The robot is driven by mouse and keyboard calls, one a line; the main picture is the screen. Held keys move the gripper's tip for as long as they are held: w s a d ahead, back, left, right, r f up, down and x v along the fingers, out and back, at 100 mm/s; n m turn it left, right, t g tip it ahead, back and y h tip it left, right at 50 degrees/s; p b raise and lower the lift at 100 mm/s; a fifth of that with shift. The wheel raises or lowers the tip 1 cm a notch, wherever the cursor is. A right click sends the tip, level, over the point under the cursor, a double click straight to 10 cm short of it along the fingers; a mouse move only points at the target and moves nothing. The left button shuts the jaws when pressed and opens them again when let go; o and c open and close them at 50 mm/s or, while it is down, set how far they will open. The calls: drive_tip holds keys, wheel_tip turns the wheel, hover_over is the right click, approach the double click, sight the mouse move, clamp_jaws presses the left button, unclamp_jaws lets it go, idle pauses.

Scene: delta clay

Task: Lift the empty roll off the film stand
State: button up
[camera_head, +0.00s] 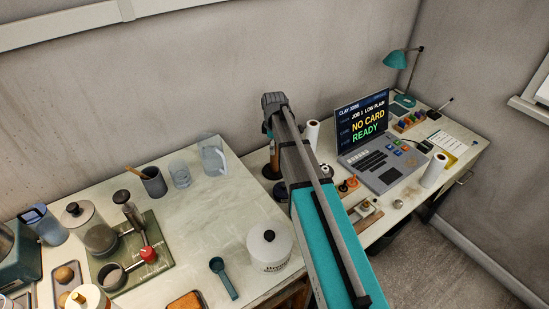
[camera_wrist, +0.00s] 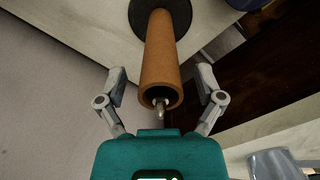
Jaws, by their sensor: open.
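The empty roll is a bare brown cardboard tube (camera_wrist: 160,58) in the middle of the wrist view, on the film stand. The film stand shows as a round black base (camera_wrist: 181,14) and a metal spindle tip (camera_wrist: 159,108) at the tube's open end. My gripper (camera_wrist: 160,74) is open, with one finger on each side of the tube and gaps between. The tube also shows as a brown strip (camera_head: 274,152) left of my arm in the head view, partly hidden. My gripper's fingers are not clear there.
A white roll (camera_head: 313,134) stands just right of my arm, near the laptop (camera_head: 377,145). A clear jug (camera_head: 213,155) and a white lidded pot (camera_head: 269,249) stand on the left worktop. Bare worktop lies between them.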

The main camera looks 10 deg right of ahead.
idle(0.3)
drive_tip(key=c, duration=1)
drive_tip(key=shift+r, duration=0.1)
wheel_tip(320, 180, up, 28)
drive_tip(key=p, duration=2.8)
